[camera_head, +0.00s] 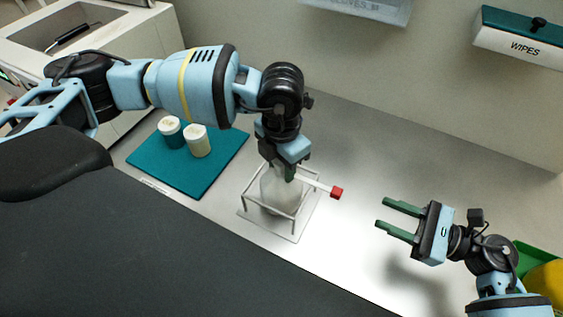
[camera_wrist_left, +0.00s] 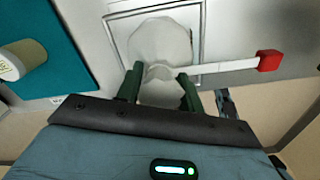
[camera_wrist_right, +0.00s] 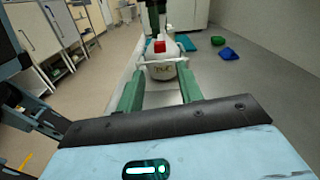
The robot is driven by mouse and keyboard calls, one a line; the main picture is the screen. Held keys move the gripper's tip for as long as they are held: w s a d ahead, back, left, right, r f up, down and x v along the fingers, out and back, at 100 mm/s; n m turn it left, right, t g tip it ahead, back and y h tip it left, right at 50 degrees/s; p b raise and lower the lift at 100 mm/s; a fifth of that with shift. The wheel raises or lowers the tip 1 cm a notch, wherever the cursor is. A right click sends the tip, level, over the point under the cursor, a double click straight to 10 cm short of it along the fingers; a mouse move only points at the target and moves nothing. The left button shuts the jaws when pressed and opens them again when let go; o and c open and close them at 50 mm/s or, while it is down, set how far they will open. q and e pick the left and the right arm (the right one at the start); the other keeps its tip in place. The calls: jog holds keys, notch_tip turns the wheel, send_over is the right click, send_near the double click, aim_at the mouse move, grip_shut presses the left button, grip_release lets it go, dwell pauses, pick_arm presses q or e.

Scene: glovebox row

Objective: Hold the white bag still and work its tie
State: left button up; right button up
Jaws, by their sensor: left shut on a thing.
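The white bag (camera_head: 275,192) stands inside a white wire stand (camera_head: 296,224) on the metal bench. Its tie is a white strap (camera_head: 318,184) with a red end tab (camera_head: 336,193), sticking out to the right from the bag's neck. My left gripper (camera_head: 284,173) is shut on the bag's neck from above. In the left wrist view the bag (camera_wrist_left: 160,42) is pinched between the green fingers. My right gripper (camera_head: 381,213) is open and empty, to the right of the red tab and apart from it. The right wrist view shows the tab (camera_wrist_right: 159,46) ahead, between its fingers.
A teal mat (camera_head: 190,180) with two white-lidded jars (camera_head: 198,141) lies left of the stand. A wipes box (camera_head: 520,42) hangs on the back wall. A green tray with a yellow thing (camera_head: 546,278) is at the far right. Bench between tab and right gripper is clear.

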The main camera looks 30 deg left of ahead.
aim_at(328, 189)
dwell(0.3)
jog(key=shift+o, duration=0.6)
jog(key=shift+m, duration=0.7)
jog(key=a, duration=1.3)
jog(key=shift+a, duration=0.4)
grip_shut()
